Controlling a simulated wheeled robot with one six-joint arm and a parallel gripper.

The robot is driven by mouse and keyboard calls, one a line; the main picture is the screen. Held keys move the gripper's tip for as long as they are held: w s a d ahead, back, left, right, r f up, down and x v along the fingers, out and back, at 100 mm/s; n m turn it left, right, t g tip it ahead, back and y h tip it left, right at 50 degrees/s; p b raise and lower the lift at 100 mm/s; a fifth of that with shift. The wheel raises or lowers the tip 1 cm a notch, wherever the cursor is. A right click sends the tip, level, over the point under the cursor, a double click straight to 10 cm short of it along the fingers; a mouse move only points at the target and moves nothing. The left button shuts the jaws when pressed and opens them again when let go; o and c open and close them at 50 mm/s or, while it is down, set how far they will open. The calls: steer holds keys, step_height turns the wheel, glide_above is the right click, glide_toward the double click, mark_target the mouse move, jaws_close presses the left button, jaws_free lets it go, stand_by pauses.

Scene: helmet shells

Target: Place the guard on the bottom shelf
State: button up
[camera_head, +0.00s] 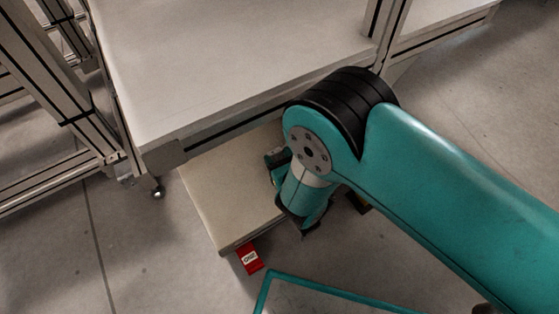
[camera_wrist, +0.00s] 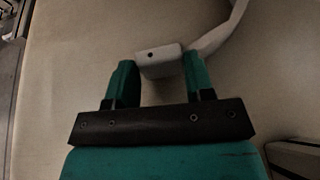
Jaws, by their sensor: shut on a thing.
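The guard (camera_wrist: 160,64) is a pale grey piece with a small block end and a curved strip running to the upper right in the wrist view. My gripper (camera_wrist: 159,72) has its two teal fingers shut on the block end. Behind the guard, a plain beige surface fills most of the wrist view. In the head view, the bottom shelf (camera_head: 218,197) is a low beige board under the upper one. My wrist is over its right part, hiding the guard and fingertips. I cannot tell whether the guard touches the shelf.
A larger upper board (camera_head: 230,60) overhangs the bottom shelf at the back. A red label (camera_head: 250,259) is by the shelf's front corner. Metal frame posts (camera_head: 62,90) stand at the left. Grey floor lies open at the lower left.

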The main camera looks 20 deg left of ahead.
steer(key=o, duration=1)
steer(key=shift+s+d+r, duration=0.1)
steer(key=shift+r, duration=0.05)
steer(key=p+v, duration=0.6)
steer(key=v, duration=0.3)
steer(key=shift+r, duration=0.2)
steer(key=shift+r+p, duration=0.25)
steer(key=shift+p, duration=0.75)
steer(key=p, duration=0.3)
steer(key=s+p, duration=0.1)
steer(key=p, duration=0.2)
steer(key=shift+d+r, duration=0.15)
steer(key=shift+d, duration=0.1)
steer(key=p, duration=0.3)
steer(key=shift+s+d+p, duration=0.3)
steer(key=shift+d, duration=0.1)
steer(key=shift+s+d+p, duration=0.15)
steer(key=shift+d+p, duration=0.05)
steer(key=shift+p, duration=0.4)
